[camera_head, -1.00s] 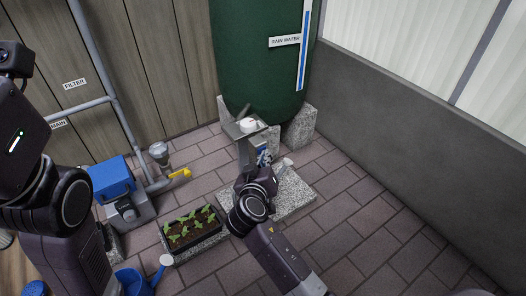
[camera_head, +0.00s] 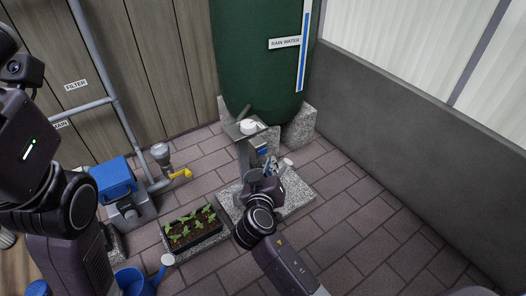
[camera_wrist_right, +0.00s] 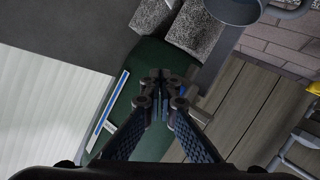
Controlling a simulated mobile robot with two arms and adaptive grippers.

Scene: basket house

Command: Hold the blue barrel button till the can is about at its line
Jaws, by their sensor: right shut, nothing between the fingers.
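The dark green barrel (camera_head: 258,60), marked RAIN WATER, stands on stone blocks at the back and also fills the middle of the wrist view (camera_wrist_right: 150,62). A metal post (camera_head: 243,155) with a flat top plate stands before it. A small blue patch (camera_head: 262,151) shows on the post; I cannot tell if it is the button. A grey can (camera_head: 288,162) stands on the slab, mostly hidden by my right gripper (camera_head: 273,166); its rim shows in the wrist view (camera_wrist_right: 232,12). That gripper is shut and empty (camera_wrist_right: 161,84); contact is unclear. My left gripper is out of view.
A planter (camera_head: 193,230) with seedlings lies left of the granite slab (camera_head: 300,190). A blue box (camera_head: 112,178) with pipes and a yellow tap (camera_head: 181,174) stands further left. A blue watering can (camera_head: 132,281) is at the front left. Paving at right is clear.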

